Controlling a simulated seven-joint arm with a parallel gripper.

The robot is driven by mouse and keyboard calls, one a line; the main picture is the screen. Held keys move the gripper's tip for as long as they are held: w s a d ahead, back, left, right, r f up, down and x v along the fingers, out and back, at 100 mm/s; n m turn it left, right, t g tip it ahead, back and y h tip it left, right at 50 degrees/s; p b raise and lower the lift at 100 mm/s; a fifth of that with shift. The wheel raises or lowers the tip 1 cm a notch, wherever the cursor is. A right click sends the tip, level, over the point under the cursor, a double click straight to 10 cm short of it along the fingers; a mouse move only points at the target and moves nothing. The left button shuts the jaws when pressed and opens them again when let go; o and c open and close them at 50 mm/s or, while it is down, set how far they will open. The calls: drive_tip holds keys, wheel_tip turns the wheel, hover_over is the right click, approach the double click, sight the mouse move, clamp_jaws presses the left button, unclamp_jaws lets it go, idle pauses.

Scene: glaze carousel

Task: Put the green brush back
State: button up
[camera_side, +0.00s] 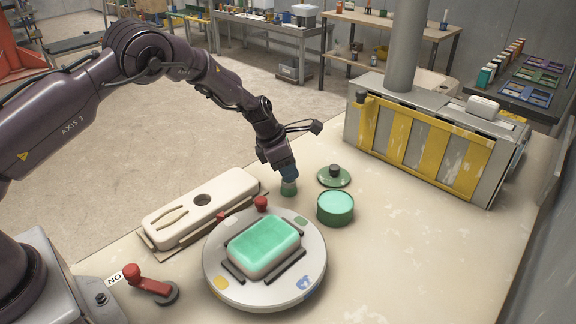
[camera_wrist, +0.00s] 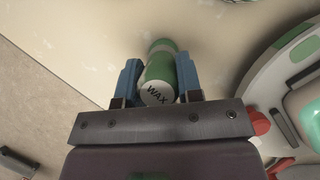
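The green brush (camera_wrist: 161,72) is between the two blue fingers of my gripper (camera_wrist: 160,82) in the wrist view. Its near end is pale and reads "WAX". Both fingers appear to touch its sides. In the side view my gripper (camera_side: 287,172) points down, and the brush's green lower part (camera_side: 288,188) shows below the fingers, close to the table top. I cannot tell whether it touches the table. A cream holder board (camera_side: 235,183) with a round, empty hole lies left of my gripper. A green pot (camera_side: 335,208) stands to the right.
A round turntable (camera_side: 228,287) bears a green-glazed block (camera_side: 263,247); a red knob (camera_side: 261,202) stands at its back edge. A green lid (camera_side: 333,177) lies behind the pot. A red lever (camera_side: 150,284) is front left. A grey and yellow cabinet (camera_side: 425,140) stands back right.

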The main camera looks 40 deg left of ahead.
drive_tip(key=o, duration=0.4)
drive_tip(key=shift+o, duration=0.2)
drive_tip(key=shift+r, duration=0.1)
drive_tip(key=shift+r, duration=0.4)
drive_tip(key=s+a+r+m, duration=0.1)
drive_tip(key=s+r+m, duration=0.25)
drive_tip(key=r, duration=0.65)
drive_tip(key=s+a+r+m, duration=0.1)
drive_tip(key=s+r+m, duration=0.1)
drive_tip(key=s+r, duration=0.5)
drive_tip(key=s+d+r+m, duration=0.2)
drive_tip(key=s+r+m, duration=0.6)
drive_tip(key=r, duration=0.2)
drive_tip(key=s+r+m+t+y, duration=0.1)
drive_tip(key=s+m+t+y, duration=0.1)
drive_tip(key=s+m, duration=1.3)
drive_tip(key=s, duration=0.3)
drive_tip(key=shift+s+r+y, duration=0.15)
drive_tip(key=shift+r+y, duration=0.1)
drive_tip(key=shift+y, duration=0.05)
